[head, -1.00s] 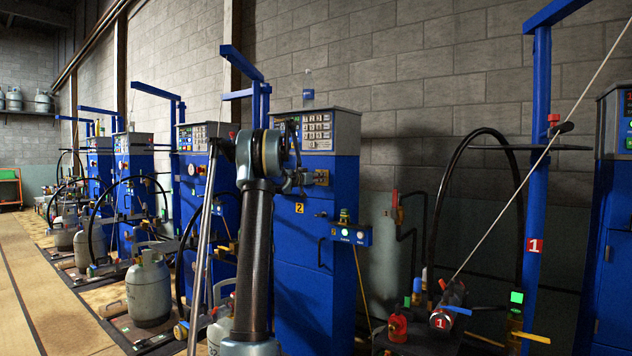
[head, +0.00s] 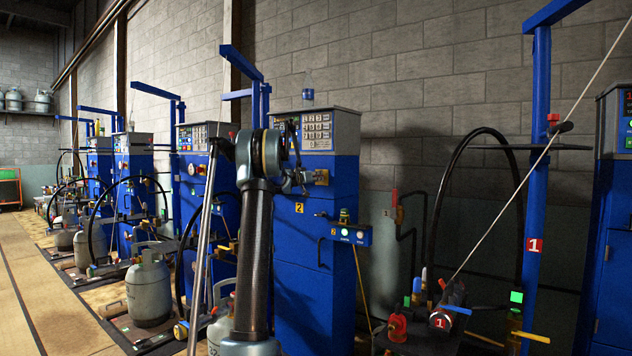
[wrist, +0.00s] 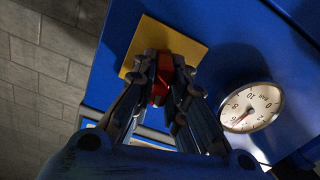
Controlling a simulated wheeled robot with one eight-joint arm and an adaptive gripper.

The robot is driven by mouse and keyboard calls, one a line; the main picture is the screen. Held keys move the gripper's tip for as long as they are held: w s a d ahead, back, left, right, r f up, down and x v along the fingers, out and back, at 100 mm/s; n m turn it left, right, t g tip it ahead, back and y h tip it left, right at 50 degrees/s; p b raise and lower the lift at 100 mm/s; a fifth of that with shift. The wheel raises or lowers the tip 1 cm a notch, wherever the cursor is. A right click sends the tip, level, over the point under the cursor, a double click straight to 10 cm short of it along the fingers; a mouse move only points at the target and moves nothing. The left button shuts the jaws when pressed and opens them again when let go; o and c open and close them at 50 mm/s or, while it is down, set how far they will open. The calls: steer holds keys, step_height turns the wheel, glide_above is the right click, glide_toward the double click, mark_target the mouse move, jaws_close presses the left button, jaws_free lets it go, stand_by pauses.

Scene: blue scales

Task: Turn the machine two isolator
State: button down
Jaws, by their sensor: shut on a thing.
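Machine two is the blue cabinet (head: 300,245) with a yellow "2" label (head: 299,208) and a grey keypad head. My gripper (wrist: 160,90) is shut on the red knob, with a finger on each side. In the head view my gripper (head: 300,178) is at the cabinet's upper front, partly hidden by my arm. The knob's exact angle is hard to tell.
A round pressure gauge (wrist: 251,107) sits beside the isolator. A valve block (head: 345,235) juts from the cabinet's right side. Machine one's blue post (head: 537,190) and black hose are at the right; grey cylinders (head: 148,290) stand at the left.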

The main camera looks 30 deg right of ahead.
steer(key=n, duration=0.4)
steer(key=shift+w+a+n, duration=0.25)
steer(key=shift+w+n, duration=0.1)
steer(key=shift+n, duration=0.05)
steer(key=shift+w+a+f+n, duration=0.1)
steer(key=shift+f+n, duration=0.05)
steer(key=shift+n, duration=1.6)
steer(key=shift+d+f+n, duration=0.1)
steer(key=shift+n, duration=1.7)
steer(key=shift+w+a+f+n, duration=0.1)
steer(key=shift+f+n, duration=0.05)
steer(key=shift+n, duration=1.6)
steer(key=shift+s, duration=0.1)
steer(key=c, duration=1.6)
jaws_free()
